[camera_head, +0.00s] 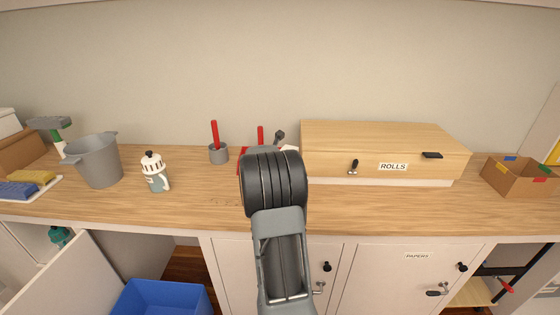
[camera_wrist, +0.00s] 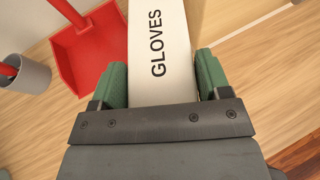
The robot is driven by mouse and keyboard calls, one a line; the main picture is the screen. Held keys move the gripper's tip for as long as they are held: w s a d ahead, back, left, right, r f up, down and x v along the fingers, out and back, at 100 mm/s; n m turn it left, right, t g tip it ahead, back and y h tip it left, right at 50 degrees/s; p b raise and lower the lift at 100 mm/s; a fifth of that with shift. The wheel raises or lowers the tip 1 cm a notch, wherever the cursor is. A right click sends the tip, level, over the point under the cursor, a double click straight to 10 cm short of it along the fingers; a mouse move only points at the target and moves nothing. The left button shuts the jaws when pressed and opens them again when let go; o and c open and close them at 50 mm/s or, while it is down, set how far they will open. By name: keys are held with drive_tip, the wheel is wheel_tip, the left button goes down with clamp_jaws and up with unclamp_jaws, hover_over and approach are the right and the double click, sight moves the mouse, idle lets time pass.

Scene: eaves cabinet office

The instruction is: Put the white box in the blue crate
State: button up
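The white box (camera_wrist: 160,50), marked GLOVES, lies between the two green finger pads of my gripper (camera_wrist: 162,80) in the wrist view. In the head view my arm hides the gripper and most of the box; a small white part (camera_head: 289,148) shows beside the wrist, over the back of the counter. I cannot tell whether the box touches the counter. The blue crate (camera_head: 165,298) stands low in front of the cabinets at the bottom left, partly cut off.
A red dustpan (camera_wrist: 88,50) and a grey cup (camera_wrist: 28,76) are left of the box. The wooden ROLLS case (camera_head: 330,163) stands to the right on the counter (camera_head: 400,205). A white bottle (camera_head: 155,172) and grey bucket (camera_head: 98,163) stand left. An open cabinet door (camera_head: 70,280) is beside the crate.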

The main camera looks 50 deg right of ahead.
drive_tip(key=o, duration=0.4)
drive_tip(key=shift+c, duration=0.2)
drive_tip(key=shift+r, duration=0.25)
drive_tip(key=s+a+r+m+y, duration=0.1)
drive_tip(key=s+a+m, duration=0.2)
drive_tip(key=a, duration=0.5)
drive_tip(key=s+a+r+m+y, duration=0.1)
drive_tip(key=s+a+m+y, duration=0.1)
drive_tip(key=a, duration=0.7)
drive_tip(key=s+a+r+m+y, duration=0.1)
drive_tip(key=s+a+m, duration=0.3)
drive_tip(key=a, duration=0.5)
drive_tip(key=shift+s+a+m+y+b, duration=0.25)
drive_tip(key=shift+m+y, duration=0.35)
drive_tip(key=shift+m, duration=0.6)
drive_tip(key=shift+o, duration=0.4)
drive_tip(key=s+a+f+m+y, duration=0.1)
drive_tip(key=s+a+m+y, duration=0.2)
drive_tip(key=a, duration=0.5)
drive_tip(key=s+a+f+m+y, duration=0.2)
drive_tip(key=s+a+m+y, duration=0.2)
drive_tip(key=a, duration=0.5)
drive_tip(key=shift+s+m+y, duration=0.15)
drive_tip(key=shift+m+y, duration=0.15)
drive_tip(key=shift+m, duration=0.9)
drive_tip(key=shift+s+a+f, duration=0.15)
drive_tip(key=shift+a, duration=0.1)
